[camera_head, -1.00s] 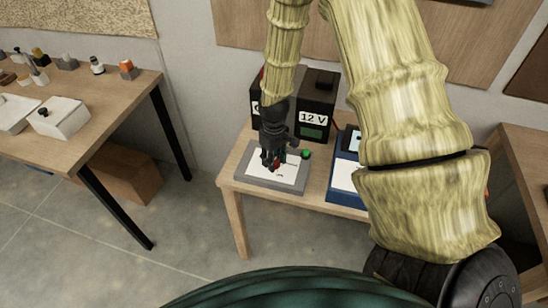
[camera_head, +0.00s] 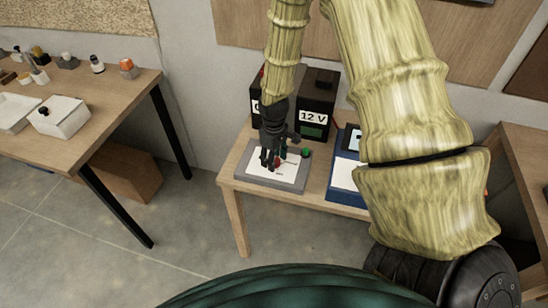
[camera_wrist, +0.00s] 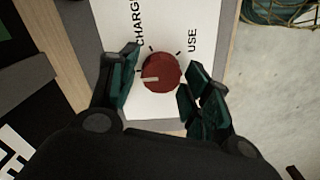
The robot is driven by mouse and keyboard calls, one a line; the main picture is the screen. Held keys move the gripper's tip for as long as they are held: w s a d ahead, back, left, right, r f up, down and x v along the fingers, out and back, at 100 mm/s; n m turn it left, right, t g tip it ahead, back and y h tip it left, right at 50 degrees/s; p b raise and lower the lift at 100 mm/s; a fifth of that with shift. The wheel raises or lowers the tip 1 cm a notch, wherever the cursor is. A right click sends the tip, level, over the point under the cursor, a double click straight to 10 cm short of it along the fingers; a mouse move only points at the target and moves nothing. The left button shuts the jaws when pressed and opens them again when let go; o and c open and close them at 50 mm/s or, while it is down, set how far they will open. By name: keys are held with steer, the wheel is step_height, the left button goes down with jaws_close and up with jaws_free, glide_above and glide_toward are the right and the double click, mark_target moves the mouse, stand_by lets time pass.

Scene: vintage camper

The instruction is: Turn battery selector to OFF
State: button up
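The battery selector is a round dark red knob (camera_wrist: 161,73) with a pale pointer mark, on a white panel (camera_wrist: 185,25) lettered CHARGE and USE. In the wrist view the pointer aims left and slightly down, toward the side below CHARGE; no OFF lettering shows. My gripper (camera_wrist: 155,78) is open, one finger left of the knob and the other right of it, with a visible gap at the left; contact at the right cannot be told. In the head view my gripper (camera_head: 269,168) points down over the grey-framed panel (camera_head: 290,184), partly hiding the knob.
A black 12 V battery box (camera_head: 318,97) stands behind the panel. A blue device (camera_head: 342,180) stands to the right on the same small wooden table (camera_head: 236,205). A workbench (camera_head: 100,120) is at left.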

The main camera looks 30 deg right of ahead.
steer(key=shift+o, duration=0.2)
steer(key=shift+r, duration=0.1)
step_height(320, 180, up, 12)
stand_by(0.8)
steer(key=shift+s+f, duration=0.1)
steer(key=shift+f, duration=0.1)
stand_by(0.3)
